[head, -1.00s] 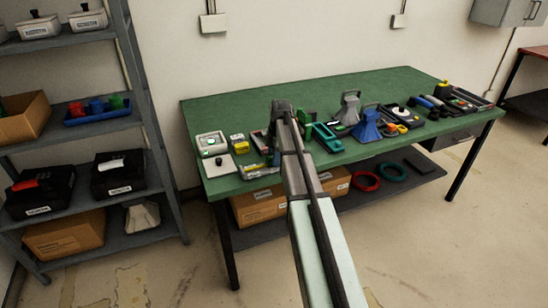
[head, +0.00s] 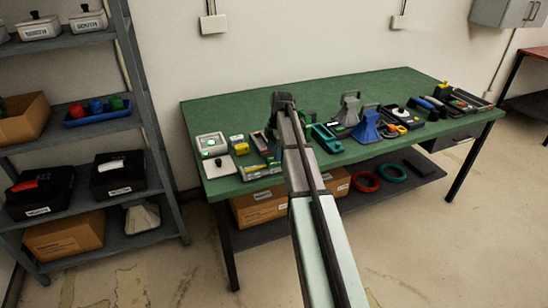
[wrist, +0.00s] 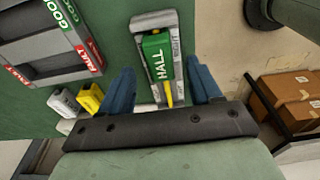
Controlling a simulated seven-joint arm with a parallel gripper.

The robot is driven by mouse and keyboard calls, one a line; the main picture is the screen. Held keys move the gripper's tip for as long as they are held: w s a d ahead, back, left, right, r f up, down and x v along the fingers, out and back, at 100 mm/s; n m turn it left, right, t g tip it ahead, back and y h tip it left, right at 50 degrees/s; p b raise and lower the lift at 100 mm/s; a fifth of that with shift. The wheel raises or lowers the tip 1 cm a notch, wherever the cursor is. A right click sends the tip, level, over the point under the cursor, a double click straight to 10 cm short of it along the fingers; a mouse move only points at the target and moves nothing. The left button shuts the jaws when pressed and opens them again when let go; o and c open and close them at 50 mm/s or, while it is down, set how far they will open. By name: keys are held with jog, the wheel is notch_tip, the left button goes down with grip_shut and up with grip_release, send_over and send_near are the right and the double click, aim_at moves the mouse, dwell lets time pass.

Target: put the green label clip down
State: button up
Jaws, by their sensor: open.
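The green label clip (wrist: 157,58), marked HALL and with a yellow pointed end, lies in a narrow grey holder (wrist: 173,22) in the wrist view. My gripper (wrist: 162,74) is open, with one blue finger on each side of the clip and a visible gap on both sides. Whether the clip rests fully on the holder's floor cannot be told. In the head view my arm reaches over the green table (head: 235,110) and hides most of the gripper and clip.
A grey tray with GOOD and FAULT labels (wrist: 45,71) lies left in the wrist view, near a yellow block (wrist: 91,97). A teal clamp (head: 325,138) and a blue stand (head: 366,127) are right of my arm. The table's back is clear.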

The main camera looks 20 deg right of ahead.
notch_tip(320, 180, up, 8)
jog(key=d, duration=0.1)
jog(key=shift+r, duration=0.25)
